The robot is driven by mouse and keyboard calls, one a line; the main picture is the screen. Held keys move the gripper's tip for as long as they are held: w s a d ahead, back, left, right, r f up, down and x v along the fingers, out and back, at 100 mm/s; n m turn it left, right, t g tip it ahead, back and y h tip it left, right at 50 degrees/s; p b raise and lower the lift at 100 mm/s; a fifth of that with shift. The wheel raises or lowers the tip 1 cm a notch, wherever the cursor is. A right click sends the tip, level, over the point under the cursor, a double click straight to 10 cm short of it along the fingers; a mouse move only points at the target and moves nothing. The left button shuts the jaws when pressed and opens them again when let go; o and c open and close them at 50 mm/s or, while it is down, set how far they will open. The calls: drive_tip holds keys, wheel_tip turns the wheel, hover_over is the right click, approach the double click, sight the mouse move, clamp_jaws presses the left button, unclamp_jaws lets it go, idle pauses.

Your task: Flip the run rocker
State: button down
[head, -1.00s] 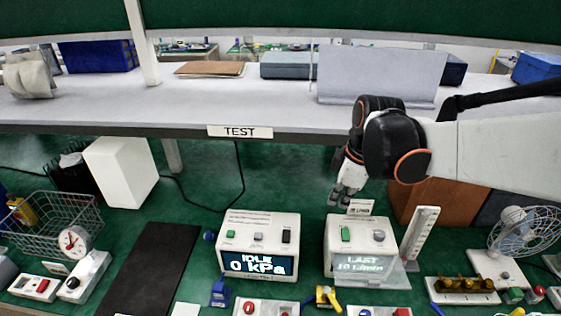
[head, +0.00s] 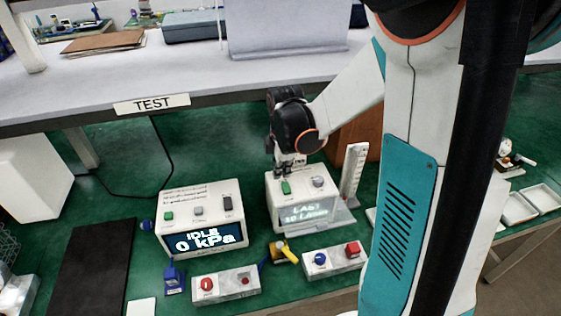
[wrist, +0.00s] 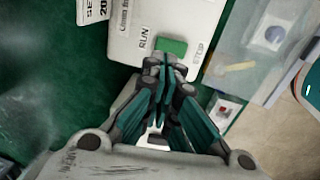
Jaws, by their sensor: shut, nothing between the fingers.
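The green rocker (wrist: 172,46) sits between the printed words RUN and STOP in the wrist view. In the head view my gripper (head: 288,169) is just behind the rocker. I cannot tell whether it touches, or which way the rocker is tipped.
A grey button (head: 318,181) is beside the rocker. A left unit (head: 200,192) shows IDLE 0 kPa. A clear flap hangs at the right unit's front, and a white upright scale (head: 354,176) stands close right. Button boxes (head: 226,285) lie in front. The TEST bench (head: 120,80) is behind.

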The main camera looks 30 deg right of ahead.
sight(286, 188)
drive_tip(key=shift+w+f+b, duration=0.2)
drive_tip(key=shift+f+b, duration=0.1)
drive_tip(key=shift+f, duration=0.75)
drive_tip(key=shift+w+f+b, duration=0.15)
drive_tip(key=shift+f+b, duration=0.1)
drive_tip(key=shift+f, duration=0.8)
